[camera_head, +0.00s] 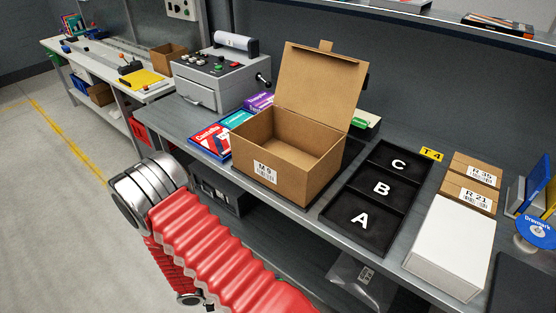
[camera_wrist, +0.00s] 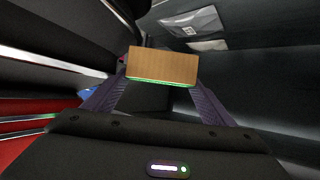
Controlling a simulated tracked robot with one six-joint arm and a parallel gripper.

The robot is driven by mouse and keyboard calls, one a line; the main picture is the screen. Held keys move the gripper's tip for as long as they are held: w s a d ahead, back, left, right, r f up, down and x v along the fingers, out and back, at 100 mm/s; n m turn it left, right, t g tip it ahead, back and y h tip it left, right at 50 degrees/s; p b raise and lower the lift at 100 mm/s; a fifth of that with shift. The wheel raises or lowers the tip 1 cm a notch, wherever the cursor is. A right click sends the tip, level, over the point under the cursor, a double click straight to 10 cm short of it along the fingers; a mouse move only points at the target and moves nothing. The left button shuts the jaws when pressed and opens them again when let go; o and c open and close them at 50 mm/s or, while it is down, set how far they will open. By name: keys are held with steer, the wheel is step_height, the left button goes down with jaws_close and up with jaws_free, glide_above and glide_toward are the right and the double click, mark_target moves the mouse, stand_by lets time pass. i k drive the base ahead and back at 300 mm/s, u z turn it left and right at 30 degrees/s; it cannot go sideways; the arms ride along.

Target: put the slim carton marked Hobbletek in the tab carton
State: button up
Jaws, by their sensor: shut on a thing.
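In the wrist view my gripper (camera_wrist: 161,72) is shut on a brown carton (camera_wrist: 162,62) with a green edge. Its marking is hidden, so I cannot read Hobbletek on it. In the head view my arm hangs in front of the bench, left of the tab carton, and my gripper is out of sight there.
A black tray (camera_head: 345,216) marked A, B, C lies right of the tab carton. Beyond are a white box (camera_head: 452,240) and small brown cartons (camera_head: 474,172). Coloured boxes (camera_head: 210,141) and a grey machine (camera_head: 220,77) stand to the left. A lower shelf runs under the bench.

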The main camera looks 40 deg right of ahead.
mark_target(287, 151)
steer(key=z, duration=0.15)
steer(key=i, duration=0.75)
steer(key=u, duration=1.4)
steer(key=k, duration=0.6)
steer(key=u, duration=0.05)
steer(key=i, duration=0.25)
steer(key=u, duration=0.1)
